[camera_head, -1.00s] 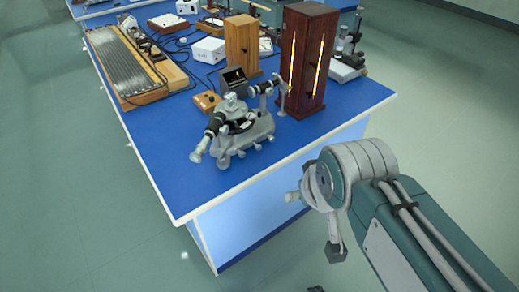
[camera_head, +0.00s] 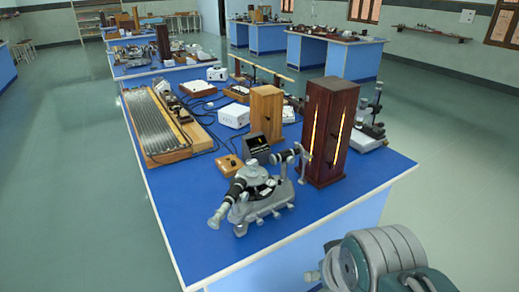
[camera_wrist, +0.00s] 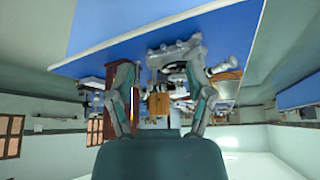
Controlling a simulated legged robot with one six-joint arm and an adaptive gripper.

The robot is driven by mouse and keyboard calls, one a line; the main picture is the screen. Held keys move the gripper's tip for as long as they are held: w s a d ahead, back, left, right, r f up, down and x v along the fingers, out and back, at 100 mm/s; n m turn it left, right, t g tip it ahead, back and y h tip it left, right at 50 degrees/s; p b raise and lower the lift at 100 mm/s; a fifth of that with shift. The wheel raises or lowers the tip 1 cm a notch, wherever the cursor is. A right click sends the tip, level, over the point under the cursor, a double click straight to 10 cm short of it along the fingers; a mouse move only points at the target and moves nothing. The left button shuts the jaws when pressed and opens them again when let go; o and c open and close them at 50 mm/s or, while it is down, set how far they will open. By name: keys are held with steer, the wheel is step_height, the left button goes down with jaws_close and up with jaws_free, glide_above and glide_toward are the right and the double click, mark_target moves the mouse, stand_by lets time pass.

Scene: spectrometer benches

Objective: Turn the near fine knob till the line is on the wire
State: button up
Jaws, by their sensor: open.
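The grey spectrometer (camera_head: 258,197) stands near the front corner of the blue bench, its telescope pointing to the front left. Small knobs show around its base, but I cannot tell which is the near fine knob. A dark box with a small screen (camera_head: 257,146) stands behind it; no line or wire can be made out on it. In the wrist view, which is upside down, the spectrometer (camera_wrist: 176,52) shows beyond my gripper (camera_wrist: 158,78). My gripper is open and empty, with its fingers apart and away from the instrument.
A dark red cabinet with two glowing slits (camera_head: 327,130) stands right of the spectrometer. A wooden box (camera_head: 266,114) and a ribbed board (camera_head: 157,124) are farther back. The bench's front edge (camera_head: 290,241) lies between my arm and the spectrometer. Bare blue top (camera_head: 185,205) lies left of it.

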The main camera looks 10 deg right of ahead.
mark_target(277, 217)
steer(key=shift+w, duration=0.1)
steer(key=w+d+f+n+t, duration=0.1)
steer(key=w+f+n+t, duration=0.3)
steer(key=w, duration=0.7)
steer(key=w+d+f+n, duration=0.1)
steer(key=w+f, duration=0.4)
steer(key=w, duration=0.6)
steer(key=w+f+n+t+y, duration=0.1)
steer(key=w+f+n+t, duration=0.2)
steer(key=f, duration=0.5)
steer(key=w+f+n+t+y, duration=0.1)
steer(key=w+f+n+t, duration=0.2)
steer(key=f, duration=0.4)
steer(key=shift+g, duration=0.5)
steer(key=x, duration=1.1)
steer(key=shift+w+a, duration=0.1)
steer(key=shift+a, duration=0.35)
steer(key=shift+c, duration=0.3)
jaws_close()
